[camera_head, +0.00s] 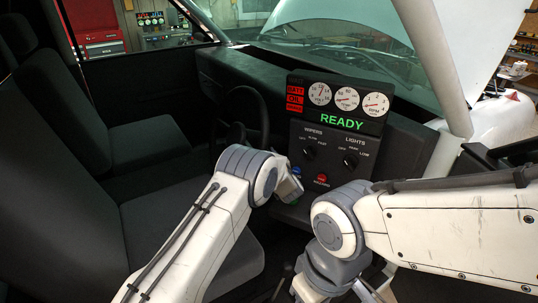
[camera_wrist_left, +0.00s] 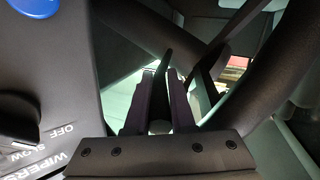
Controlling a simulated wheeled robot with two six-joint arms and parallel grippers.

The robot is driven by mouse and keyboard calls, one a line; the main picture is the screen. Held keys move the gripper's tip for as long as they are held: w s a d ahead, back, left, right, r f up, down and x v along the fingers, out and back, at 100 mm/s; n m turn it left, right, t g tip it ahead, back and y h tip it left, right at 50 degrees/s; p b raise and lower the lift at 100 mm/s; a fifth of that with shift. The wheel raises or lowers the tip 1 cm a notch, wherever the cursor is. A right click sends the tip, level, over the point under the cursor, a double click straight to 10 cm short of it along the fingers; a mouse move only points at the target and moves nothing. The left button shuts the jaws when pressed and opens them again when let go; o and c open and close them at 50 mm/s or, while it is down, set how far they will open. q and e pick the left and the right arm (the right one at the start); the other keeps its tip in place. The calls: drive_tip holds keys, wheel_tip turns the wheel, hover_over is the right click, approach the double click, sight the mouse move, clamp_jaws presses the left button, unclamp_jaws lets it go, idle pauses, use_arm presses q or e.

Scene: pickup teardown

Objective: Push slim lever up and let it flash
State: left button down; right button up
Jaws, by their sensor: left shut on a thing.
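The slim lever (camera_wrist_left: 167,57) is a thin dark stalk by the steering wheel; in the left wrist view its end lies between the two dark fingers of my left gripper (camera_wrist_left: 163,76), which is shut on it. In the head view my left wrist reaches in front of the dash, beside the steering wheel (camera_head: 243,118), and hides the fingers and the lever. The wheel's dark rim also shows at the right of the left wrist view (camera_wrist_left: 272,68). My right arm bends down at the bottom of the head view, and its fingers are out of the picture.
The dash panel (camera_head: 325,140) stands right of the wheel, with gauges, a lit green READY, and WIPERS (camera_head: 309,152) and LIGHTS (camera_head: 351,161) knobs. A red button (camera_head: 322,178) sits below. Black seats (camera_head: 140,130) fill the left. The panel is close beside my left gripper.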

use_arm(q)
drive_tip(key=c, duration=0.8)
unclamp_jaws()
drive_tip(key=shift+d, duration=0.1)
